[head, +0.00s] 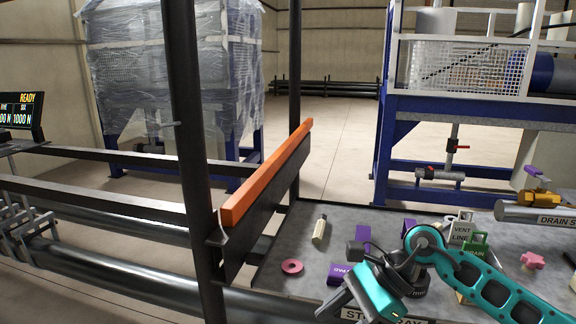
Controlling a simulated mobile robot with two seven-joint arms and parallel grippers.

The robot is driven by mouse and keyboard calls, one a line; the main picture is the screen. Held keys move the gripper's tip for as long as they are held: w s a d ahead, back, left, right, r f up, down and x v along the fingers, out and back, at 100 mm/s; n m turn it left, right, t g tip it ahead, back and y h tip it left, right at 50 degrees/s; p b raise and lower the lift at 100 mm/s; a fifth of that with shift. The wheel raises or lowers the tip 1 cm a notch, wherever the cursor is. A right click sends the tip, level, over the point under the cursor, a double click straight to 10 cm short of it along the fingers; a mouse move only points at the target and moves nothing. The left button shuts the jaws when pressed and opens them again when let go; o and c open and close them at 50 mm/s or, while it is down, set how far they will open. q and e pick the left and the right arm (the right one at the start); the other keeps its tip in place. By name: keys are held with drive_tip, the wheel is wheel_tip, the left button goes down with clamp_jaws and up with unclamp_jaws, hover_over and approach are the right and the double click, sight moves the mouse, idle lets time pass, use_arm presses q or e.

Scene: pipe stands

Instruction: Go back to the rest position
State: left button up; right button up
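My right arm comes in from the lower right in teal and black. Its gripper end (345,296) is over the front of the grey tray (300,219), low in the picture. The fingertips do not show clearly, so I cannot tell if it is open or shut, and I see nothing clearly held in it. My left gripper is not in view.
On the tray lie a cream cylinder (319,230), a pink ring (292,266), purple pieces (363,238), green tags (475,242) and a pink knob (532,260). A dark post (187,120) and an orange-topped rail (268,172) stand left of the tray. A pipe labelled DRAIN (520,212) is at right.

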drive_tip(key=s+a+r+m+t+y, duration=0.2)
drive_tip(key=s+a+r+m+y, duration=0.2)
drive_tip(key=a+m+y, duration=0.5)
drive_tip(key=w+d+f+m+t+h+p, duration=0.1)
drive_tip(key=d+f+m+t+h, duration=0.3)
drive_tip(key=m+t, duration=0.75)
drive_tip(key=w+d+f+m+t+h+p, duration=0.1)
drive_tip(key=d+f+m+t+h, duration=0.3)
drive_tip(key=m, duration=1.4)
drive_tip(key=s+d+f+m+g+h, duration=0.5)
drive_tip(key=s+d+f+m+h, duration=0.2)
drive_tip(key=s+d+f+m, duration=0.3)
wheel_tip(320, 180, down, 4)
drive_tip(key=s+m, duration=0.2)
drive_tip(key=m, duration=0.4)
drive_tip(key=shift+s+d+h, duration=0.25)
drive_tip(key=shift+h, duration=0.15)
